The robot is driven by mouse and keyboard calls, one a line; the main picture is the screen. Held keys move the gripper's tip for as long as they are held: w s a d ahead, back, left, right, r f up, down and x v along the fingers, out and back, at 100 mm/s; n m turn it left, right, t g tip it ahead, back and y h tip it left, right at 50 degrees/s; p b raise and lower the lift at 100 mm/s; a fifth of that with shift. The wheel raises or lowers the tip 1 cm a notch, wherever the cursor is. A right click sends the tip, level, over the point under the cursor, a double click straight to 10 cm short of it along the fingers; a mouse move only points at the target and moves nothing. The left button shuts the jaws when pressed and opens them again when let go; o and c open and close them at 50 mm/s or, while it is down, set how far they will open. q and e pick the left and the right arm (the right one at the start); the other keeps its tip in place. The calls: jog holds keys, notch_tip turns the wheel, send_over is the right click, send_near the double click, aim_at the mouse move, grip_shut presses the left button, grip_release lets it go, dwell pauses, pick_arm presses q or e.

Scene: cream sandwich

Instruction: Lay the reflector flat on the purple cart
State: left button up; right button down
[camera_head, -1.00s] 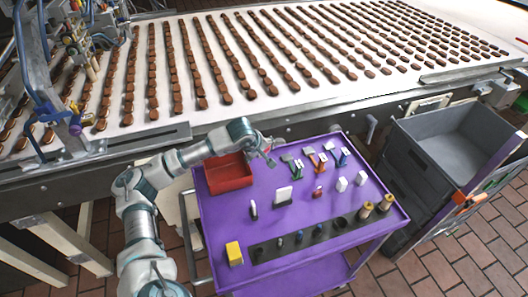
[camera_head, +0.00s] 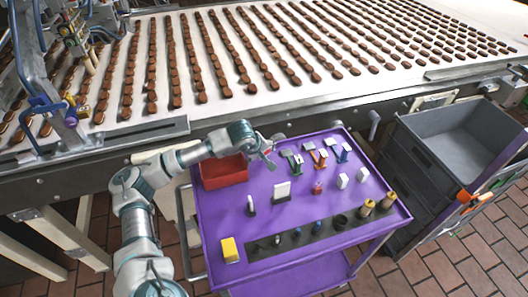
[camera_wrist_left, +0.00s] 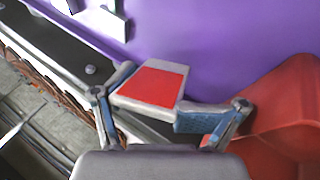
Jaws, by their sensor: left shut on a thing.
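The reflector (camera_wrist_left: 152,84), a grey block with a red face, sits between the fingers of my left gripper (camera_wrist_left: 158,98) in the left wrist view. The gripper is shut on it. In the head view my left gripper (camera_head: 268,152) is above the back edge of the purple cart (camera_head: 222,215), just right of the red bin (camera_head: 222,171). The reflector is small and mostly hidden there. The cart top also shows in the wrist view (camera_wrist_left: 225,45), beyond the reflector. I cannot tell the exact gap between reflector and cart. My right gripper is not in view.
Scraper-like tools (camera_head: 313,153), a white upright block (camera_head: 281,191), a yellow block (camera_head: 230,250) and a dark strip (camera_head: 285,243) with small items occupy the cart. Purple surface is bare around the blocks. The conveyor (camera_head: 215,111) is behind; a grey crate (camera_head: 455,140) stands right.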

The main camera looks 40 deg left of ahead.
pick_arm(q)
jog(key=shift+d+r, duration=0.15)
jog(key=shift+d, duration=0.25)
jog(key=o, duration=1)
jog(key=shift+c, duration=0.2)
jog(key=o, duration=0.6)
jog(key=shift+a, duration=0.1)
jog(key=shift+a+f, duration=0.2)
jog(key=shift+a, duration=0.2)
jog(key=shift+d+r, duration=0.2)
jog(key=shift+d, duration=0.25)
notch_tip(320, 180, up, 9)
jog(key=shift+w+a, duration=0.1)
jog(key=shift+r, duration=0.45)
jog(key=shift+f, duration=0.1)
